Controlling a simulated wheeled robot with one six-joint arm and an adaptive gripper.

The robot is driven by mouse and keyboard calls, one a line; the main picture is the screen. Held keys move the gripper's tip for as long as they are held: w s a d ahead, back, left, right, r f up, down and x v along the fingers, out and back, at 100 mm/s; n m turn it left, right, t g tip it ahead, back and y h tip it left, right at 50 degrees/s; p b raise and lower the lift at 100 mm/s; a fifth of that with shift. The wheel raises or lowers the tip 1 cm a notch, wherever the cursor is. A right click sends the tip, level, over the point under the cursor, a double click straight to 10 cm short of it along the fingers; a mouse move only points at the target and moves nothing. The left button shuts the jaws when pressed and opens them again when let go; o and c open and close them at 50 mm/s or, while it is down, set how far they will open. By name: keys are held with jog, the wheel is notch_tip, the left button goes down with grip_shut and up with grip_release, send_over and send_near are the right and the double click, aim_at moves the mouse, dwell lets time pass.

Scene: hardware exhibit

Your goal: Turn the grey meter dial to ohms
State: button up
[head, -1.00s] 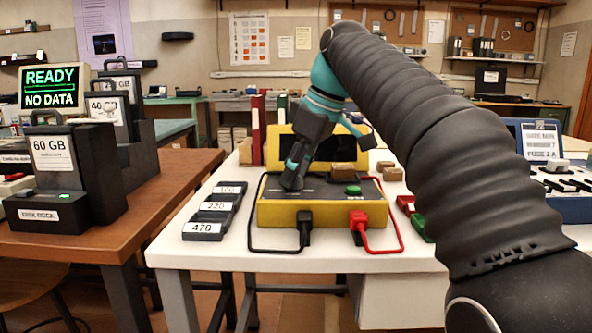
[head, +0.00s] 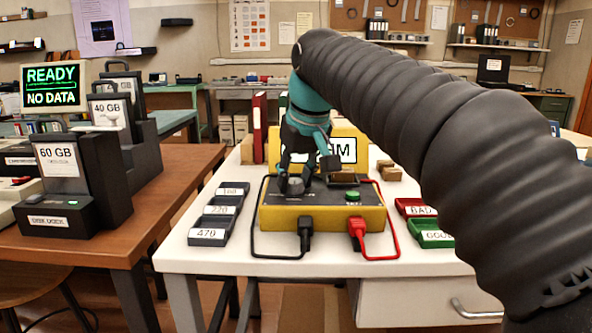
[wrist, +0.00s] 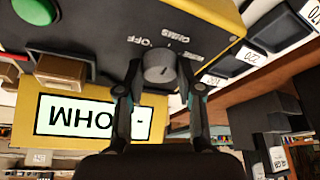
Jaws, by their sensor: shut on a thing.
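The grey dial (wrist: 160,66) sits on the dark top panel of the yellow meter (head: 320,217). My gripper (wrist: 159,76) is shut on the dial, one finger on each side. In the wrist view, OFF and OHMS are printed beside the dial, with another label partly hidden by a finger. I cannot tell exactly which label the dial's mark points at. The meter's display (wrist: 92,117) is lit white and reads "- OHM", upside down in the wrist view. In the head view my gripper (head: 294,186) hides part of the dial and display.
A green button (head: 353,196) is right of the dial, near a small brown block in a tray (head: 343,179). Black and red plugs with leads are at the meter's front. Labelled trays (head: 207,236) stand left, BAD and GOOD trays (head: 431,238) right.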

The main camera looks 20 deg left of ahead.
jog(key=shift+m, duration=0.4)
jog(key=o, duration=1.1)
jog(key=shift+o, duration=0.2)
jog(key=v, duration=1.2)
jog(key=shift+a, duration=0.1)
